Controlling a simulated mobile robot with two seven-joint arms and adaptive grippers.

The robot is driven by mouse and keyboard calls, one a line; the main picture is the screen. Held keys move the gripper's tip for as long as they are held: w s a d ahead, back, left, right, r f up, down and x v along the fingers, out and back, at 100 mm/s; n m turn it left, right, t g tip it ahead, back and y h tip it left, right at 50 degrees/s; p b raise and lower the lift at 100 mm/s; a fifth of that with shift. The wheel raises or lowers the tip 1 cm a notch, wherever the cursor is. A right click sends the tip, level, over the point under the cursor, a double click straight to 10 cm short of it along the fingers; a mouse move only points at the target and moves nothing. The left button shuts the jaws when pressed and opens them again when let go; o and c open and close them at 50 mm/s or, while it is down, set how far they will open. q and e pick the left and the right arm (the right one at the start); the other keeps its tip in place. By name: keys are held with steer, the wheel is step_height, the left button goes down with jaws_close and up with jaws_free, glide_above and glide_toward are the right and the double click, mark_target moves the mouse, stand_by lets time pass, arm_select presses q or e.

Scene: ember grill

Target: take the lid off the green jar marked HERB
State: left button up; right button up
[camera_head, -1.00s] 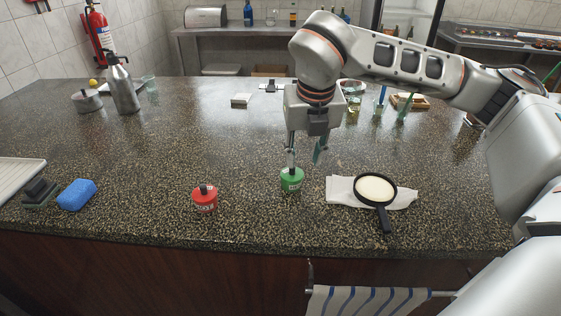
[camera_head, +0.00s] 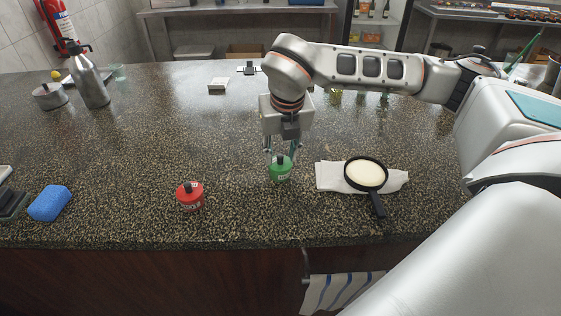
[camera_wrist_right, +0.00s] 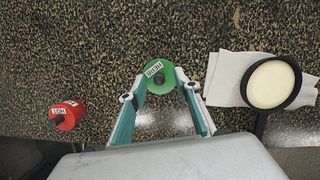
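The green jar (camera_head: 280,175) stands upright on the dark speckled counter, with a black knob on top. In the right wrist view the green jar (camera_wrist_right: 158,86) is seen from above with its HERB label. My right gripper (camera_head: 281,154) points down over the jar from behind. In the wrist view its teal fingers (camera_wrist_right: 161,82) are spread, one on each side of the jar's near part, with a gap between them. I cannot tell if they touch it. The knob is not gripped. My left gripper is not in view.
A red jar (camera_head: 190,197) marked HOT stands to the left. A black pan (camera_head: 378,204) with pale contents lies on a white cloth (camera_head: 329,176) to the right. A blue sponge (camera_head: 49,203) is far left. The counter behind the jars is largely clear.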

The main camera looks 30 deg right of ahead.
steer(key=shift+w+f, duration=0.15)
steer(key=shift+f, duration=0.05)
jaws_close()
steer(key=shift+r, duration=0.15)
